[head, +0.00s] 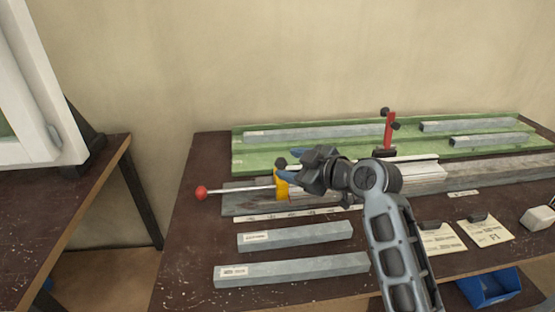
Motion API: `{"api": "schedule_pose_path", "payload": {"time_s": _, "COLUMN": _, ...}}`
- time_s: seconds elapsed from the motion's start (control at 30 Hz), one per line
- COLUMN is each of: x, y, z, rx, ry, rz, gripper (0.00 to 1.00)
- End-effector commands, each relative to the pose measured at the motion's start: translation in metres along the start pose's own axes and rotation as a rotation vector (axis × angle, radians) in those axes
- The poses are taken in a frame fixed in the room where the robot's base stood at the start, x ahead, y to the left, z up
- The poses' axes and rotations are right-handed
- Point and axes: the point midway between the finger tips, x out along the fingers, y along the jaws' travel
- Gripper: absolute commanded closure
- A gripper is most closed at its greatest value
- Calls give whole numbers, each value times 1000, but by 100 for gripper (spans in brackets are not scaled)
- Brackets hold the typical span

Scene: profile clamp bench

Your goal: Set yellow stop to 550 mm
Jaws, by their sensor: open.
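The yellow stop (281,186) sits on the grey profile bed near its left end. A metal rod with a red knob (201,192) runs out to the left beside it. My gripper (288,171) is open, at the yellow stop's upper right, and partly covers it. Whether the fingers touch the stop cannot be told. A scale strip (262,217) lies along the front of the bed; its numbers are too small to read, and my arm hides part of it.
A red clamp (389,132) stands upright behind my arm. Grey bars lie in the green tray (245,163) at the back. Two loose bars (295,236) (300,269) lie in front. Cards (486,231), a white block (537,218) and a blue bin (489,288) are at right.

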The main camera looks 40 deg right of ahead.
Motion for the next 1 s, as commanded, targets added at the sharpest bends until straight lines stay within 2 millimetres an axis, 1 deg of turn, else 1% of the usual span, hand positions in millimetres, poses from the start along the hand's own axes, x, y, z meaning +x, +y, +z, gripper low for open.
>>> {"api": "schedule_pose_path", "payload": {"time_s": 0.03, "x": 9, "y": 1, "z": -1, "rx": 1, "ry": 1, "rz": -1, "gripper": 42}}
{"api": "schedule_pose_path", "payload": {"time_s": 0.1, "x": 19, "y": 1, "z": -1, "rx": 1, "ry": 1, "rz": -1, "gripper": 42}}
{"api": "schedule_pose_path", "payload": {"time_s": 0.3, "x": 41, "y": 0, "z": -1, "rx": 1, "ry": 1, "rz": 0, "gripper": 42}}
{"api": "schedule_pose_path", "payload": {"time_s": 0.43, "x": 46, "y": 0, "z": 0, "rx": 1, "ry": 0, "rz": 1, "gripper": 42}}
{"api": "schedule_pose_path", "payload": {"time_s": 0.67, "x": 47, "y": 0, "z": 0, "rx": 1, "ry": 0, "rz": 1, "gripper": 42}}
{"api": "schedule_pose_path", "payload": {"time_s": 1.0, "x": 47, "y": 0, "z": 0, "rx": 1, "ry": 0, "rz": 1, "gripper": 74}}
